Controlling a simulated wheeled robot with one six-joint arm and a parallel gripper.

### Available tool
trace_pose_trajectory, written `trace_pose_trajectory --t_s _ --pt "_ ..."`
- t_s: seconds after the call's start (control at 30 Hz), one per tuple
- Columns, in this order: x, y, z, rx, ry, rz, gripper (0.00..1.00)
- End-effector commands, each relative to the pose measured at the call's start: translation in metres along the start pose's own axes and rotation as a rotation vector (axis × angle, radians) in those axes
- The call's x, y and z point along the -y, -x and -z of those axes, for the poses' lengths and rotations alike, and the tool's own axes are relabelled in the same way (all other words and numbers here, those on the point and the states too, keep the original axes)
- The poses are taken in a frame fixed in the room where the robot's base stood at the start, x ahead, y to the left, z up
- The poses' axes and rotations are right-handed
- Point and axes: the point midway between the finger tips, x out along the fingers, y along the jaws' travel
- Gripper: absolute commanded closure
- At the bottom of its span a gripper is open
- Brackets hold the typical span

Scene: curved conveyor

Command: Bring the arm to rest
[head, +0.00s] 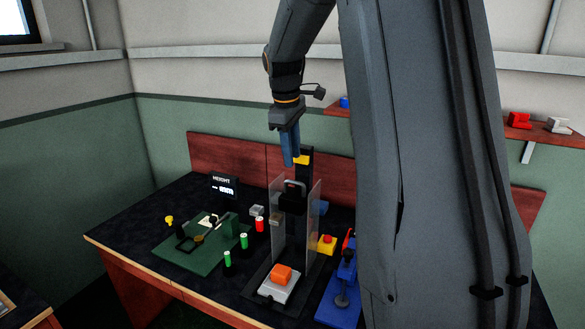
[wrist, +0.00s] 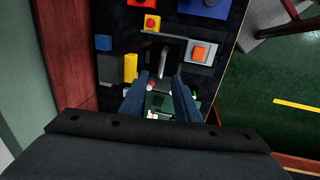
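My gripper (head: 290,163) hangs from my arm with its fingers pointing down, above the black fixture with clear side panels (head: 314,215). In the wrist view my gripper (wrist: 161,76) shows two blue-grey fingers spread apart with a gap between them. No object is held between them. The fixture's grey handle (wrist: 163,62) shows beyond the fingertips in the wrist view. Part of the bench to the right is hidden behind my own arm in the head view.
An orange button on a grey box (head: 280,274) stands at the fixture's front. A yellow box with a red button (head: 327,244) and a blue clamp-like tool (head: 341,290) are to its right. A green board (head: 190,252) and several small cylinders are left. A shelf (head: 548,138) is at the back right.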

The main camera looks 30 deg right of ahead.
Motion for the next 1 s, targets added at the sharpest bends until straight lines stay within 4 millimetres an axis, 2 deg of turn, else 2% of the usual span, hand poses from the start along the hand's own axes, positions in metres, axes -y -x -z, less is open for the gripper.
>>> trace_pose_trajectory --t_s 0.23,0.67,0.77,0.87,0.97,1.0 --pt "0.000 0.016 0.000 0.000 0.001 0.001 0.71" --pt "0.000 0.016 0.000 0.001 0.000 0.001 0.71" --pt "0.007 0.012 0.001 -0.002 -0.009 0.005 0.71" --pt "0.033 -0.001 0.003 -0.013 -0.049 0.017 0.71" --pt "0.080 -0.024 0.004 -0.031 -0.131 0.039 0.71" --pt "0.104 -0.035 0.002 -0.037 -0.175 0.052 0.71"
